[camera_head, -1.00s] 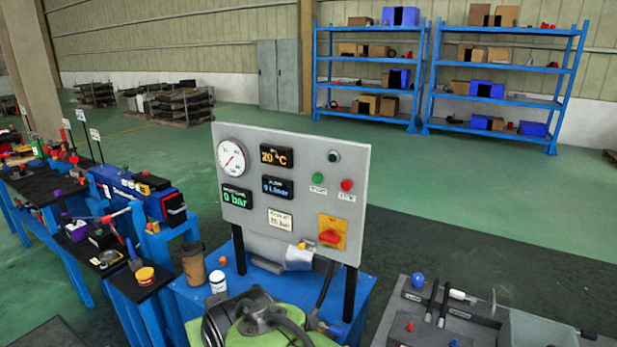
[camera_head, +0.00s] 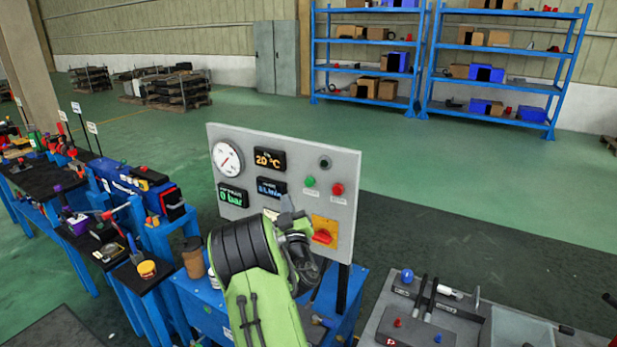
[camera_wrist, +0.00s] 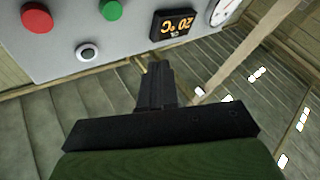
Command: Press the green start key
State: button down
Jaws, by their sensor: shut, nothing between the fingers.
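The green start key (camera_head: 310,181) is a round button on the upright grey control panel (camera_head: 217,133). A red button (camera_head: 338,188) sits to its right, and a dark round switch (camera_head: 325,162) is above them. In the wrist view the panel appears upside down, with the green key (camera_wrist: 110,9) cut by the top edge. My gripper (camera_wrist: 154,67) is shut and empty, its fingers pointing toward the panel. The exact gap cannot be told.
A yellow plate with a red rotary switch (camera_head: 323,236) is low on the panel. A gauge (camera_head: 228,158) and lit displays are at left. My arm covers part of the blue bench. A grey table (camera_head: 440,318) with tools stands at right.

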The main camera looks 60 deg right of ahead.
aim_at(310, 182)
jog(key=shift+a+f+n+t+y, duration=0.1)
jog(key=shift+f+n+t+y, duration=0.2)
jog(key=shift+n+t+y, duration=0.25)
jog(key=d+p, duration=0.8)
jog(key=shift+w+d, duration=0.4)
jog(key=shift+w, duration=0.05)
jog(key=shift+h, duration=0.25)
jog(key=shift+d, duration=0.1)
dwell(1.1)
jog(key=shift+d+p, duration=0.3)
jog(key=shift+d, duration=0.05)
